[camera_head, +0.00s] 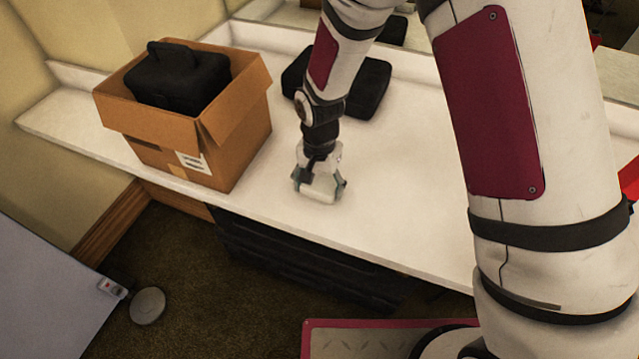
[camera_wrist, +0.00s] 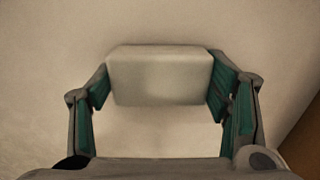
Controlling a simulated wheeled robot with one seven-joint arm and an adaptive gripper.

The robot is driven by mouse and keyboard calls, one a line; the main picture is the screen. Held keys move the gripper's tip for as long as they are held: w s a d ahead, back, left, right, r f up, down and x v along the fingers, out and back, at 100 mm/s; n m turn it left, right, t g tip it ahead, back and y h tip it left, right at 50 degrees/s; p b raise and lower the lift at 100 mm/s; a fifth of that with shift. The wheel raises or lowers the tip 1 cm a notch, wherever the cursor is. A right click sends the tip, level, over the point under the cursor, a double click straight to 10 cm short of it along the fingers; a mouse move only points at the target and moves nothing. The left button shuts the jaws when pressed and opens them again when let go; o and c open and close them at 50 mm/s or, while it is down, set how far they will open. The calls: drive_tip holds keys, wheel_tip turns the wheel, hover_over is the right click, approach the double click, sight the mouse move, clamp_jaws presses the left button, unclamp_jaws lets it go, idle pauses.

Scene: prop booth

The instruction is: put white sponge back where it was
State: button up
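The white sponge (camera_wrist: 160,76) is a pale block with rounded edges, lying between the two teal-padded fingers in the wrist view. My gripper (camera_wrist: 160,88) has its fingertips against the sponge's left and right ends, so it looks shut on it. In the head view my gripper (camera_head: 320,186) points down at the white counter (camera_head: 400,195), near its front edge and right of the cardboard box. The sponge shows there as a small white shape (camera_head: 321,190) between the fingers. I cannot tell whether it touches the counter or hangs just above it.
An open cardboard box (camera_head: 170,150) holding a black case (camera_head: 180,75) stands left on the counter. A black flat object (camera_head: 370,88) lies behind my gripper. A mirror runs along the back. The counter right of my gripper is clear.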

sight(320, 185)
drive_tip(key=o, duration=0.4)
drive_tip(key=shift+o, duration=0.2)
wheel_tip(320, 185, up, 12)
idle(0.4)
